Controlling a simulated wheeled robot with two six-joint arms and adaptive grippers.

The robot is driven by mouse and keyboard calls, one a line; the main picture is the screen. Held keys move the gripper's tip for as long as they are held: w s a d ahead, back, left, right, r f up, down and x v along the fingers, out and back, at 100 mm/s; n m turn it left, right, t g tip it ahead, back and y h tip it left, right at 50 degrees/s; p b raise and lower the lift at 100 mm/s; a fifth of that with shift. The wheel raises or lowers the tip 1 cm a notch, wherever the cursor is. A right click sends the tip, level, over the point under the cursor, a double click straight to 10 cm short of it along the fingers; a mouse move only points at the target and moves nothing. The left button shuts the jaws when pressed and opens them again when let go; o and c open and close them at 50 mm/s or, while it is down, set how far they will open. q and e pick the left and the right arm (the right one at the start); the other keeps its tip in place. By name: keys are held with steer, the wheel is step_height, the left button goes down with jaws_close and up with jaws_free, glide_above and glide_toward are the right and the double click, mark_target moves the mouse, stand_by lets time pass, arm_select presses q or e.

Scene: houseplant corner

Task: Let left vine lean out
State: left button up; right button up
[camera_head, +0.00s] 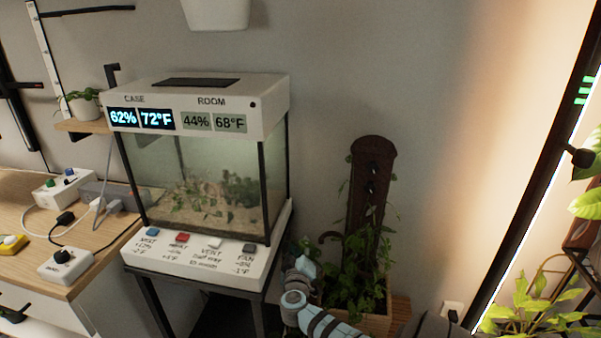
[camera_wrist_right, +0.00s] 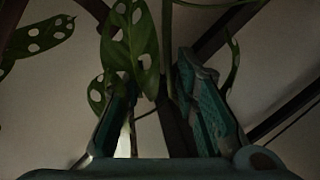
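A dark brown climbing board (camera_head: 370,185) stands upright in a light wooden planter (camera_head: 375,323) by the wall. Green vines (camera_head: 365,255) grow at its foot, and thin stems run up its sides. I cannot tell the left vine apart for certain. My right arm reaches in from the bottom to the planter's left side. In the right wrist view my right gripper (camera_wrist_right: 152,68) has its fingers apart, with a holed leaf (camera_wrist_right: 132,45) and a stem in or before the gap. I cannot tell whether they touch the fingers. My left gripper is not in view.
A glass plant case (camera_head: 205,180) with display and buttons stands left of the planter. A wooden bench (camera_head: 25,215) with control boxes and cables is farther left. A bright light bar and leafy plants (camera_head: 535,300) are at right. Bare wall lies above the board.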

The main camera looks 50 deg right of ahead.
steer(key=v, duration=1.2)
